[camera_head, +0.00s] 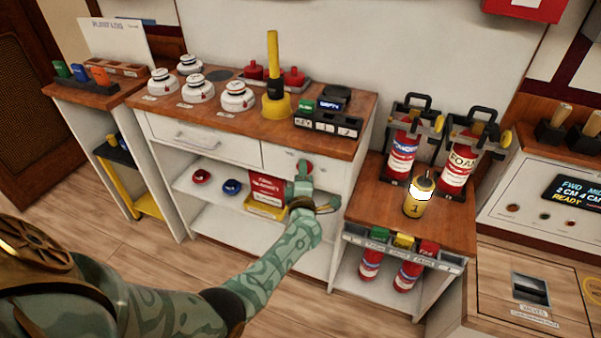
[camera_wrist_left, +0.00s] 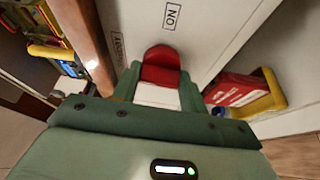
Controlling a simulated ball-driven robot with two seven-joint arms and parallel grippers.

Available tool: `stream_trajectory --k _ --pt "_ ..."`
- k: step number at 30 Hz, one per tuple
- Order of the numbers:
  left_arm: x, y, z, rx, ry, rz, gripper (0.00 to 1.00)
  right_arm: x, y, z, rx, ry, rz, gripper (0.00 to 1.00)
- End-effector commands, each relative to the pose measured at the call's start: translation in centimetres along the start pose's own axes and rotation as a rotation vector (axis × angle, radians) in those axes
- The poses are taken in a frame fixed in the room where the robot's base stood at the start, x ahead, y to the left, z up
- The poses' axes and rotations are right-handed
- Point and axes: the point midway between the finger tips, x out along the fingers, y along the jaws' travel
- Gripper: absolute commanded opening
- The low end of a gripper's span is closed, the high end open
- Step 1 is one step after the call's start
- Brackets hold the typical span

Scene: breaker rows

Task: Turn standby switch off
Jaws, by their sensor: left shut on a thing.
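The standby switch is a red rounded handle (camera_head: 305,167) on the white front of the cabinet, right of the drawer. In the left wrist view the red handle (camera_wrist_left: 160,66) sits between my fingers, with a white part below it. An "ON" label (camera_wrist_left: 172,14) and a partly covered standby label (camera_wrist_left: 118,48) are on the panel beside it. My left gripper (camera_head: 303,180) is shut on the red handle; its fingers (camera_wrist_left: 159,88) lie on both sides. The switch's base is mostly hidden by the gripper. My right gripper is not in view.
The wooden counter (camera_head: 225,126) above holds white detectors, a yellow plunger (camera_head: 274,85) and a key rack (camera_head: 328,123). A red-and-yellow box (camera_head: 266,192) stands on the shelf below left. Fire extinguishers (camera_head: 402,150) and a yellow canister (camera_head: 418,197) stand on the lower right cabinet.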

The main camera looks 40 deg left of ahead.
Motion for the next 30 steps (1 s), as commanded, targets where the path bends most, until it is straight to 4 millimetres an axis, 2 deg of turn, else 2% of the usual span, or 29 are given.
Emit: stream_trajectory --k 9,22,23,25,30 --pt "-0.09 -0.11 0.01 -0.075 0.000 -0.035 0.20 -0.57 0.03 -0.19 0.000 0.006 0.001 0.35" --pt "-0.10 -0.20 0.00 -0.085 0.000 -0.039 0.20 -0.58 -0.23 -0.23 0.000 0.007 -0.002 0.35" --pt "-0.10 -0.20 -0.01 -0.085 0.000 -0.039 0.45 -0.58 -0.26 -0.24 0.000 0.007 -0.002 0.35" --pt "-0.10 -0.19 -0.01 -0.084 0.000 -0.039 0.64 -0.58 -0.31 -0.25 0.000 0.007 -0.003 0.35" --pt "-0.05 -0.09 -0.01 -0.083 0.000 -0.037 0.64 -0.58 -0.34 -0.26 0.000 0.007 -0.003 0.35"
